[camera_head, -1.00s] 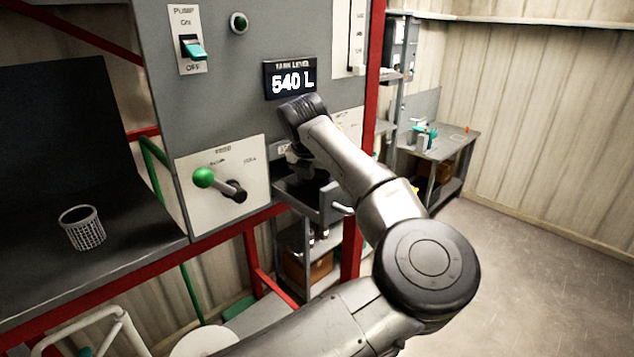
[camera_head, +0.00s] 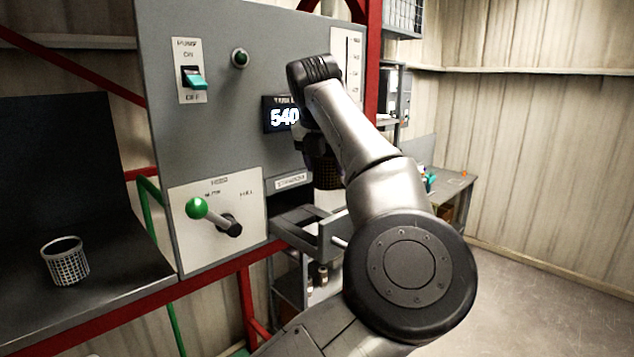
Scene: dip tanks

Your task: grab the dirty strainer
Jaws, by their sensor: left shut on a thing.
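My left gripper (camera_head: 318,158) is in front of the grey panel, partly hidden behind my own wrist. It is shut on the dirty strainer (camera_head: 329,174), a dark, brownish mesh cup that hangs below the fingers. Only part of this strainer shows. It is held above the grey open holder (camera_head: 318,249) that juts from the panel under a small label. A second strainer (camera_head: 65,262), pale and clean-looking, stands upright on the dark bench at the left. My right gripper is not in view.
The panel (camera_head: 225,140) carries a teal pump switch (camera_head: 194,80), a green-knobbed lever (camera_head: 212,215) and a level display (camera_head: 281,115), partly covered by my arm. A red frame post (camera_head: 372,60) stands close to the right of my gripper. Open floor lies at the right.

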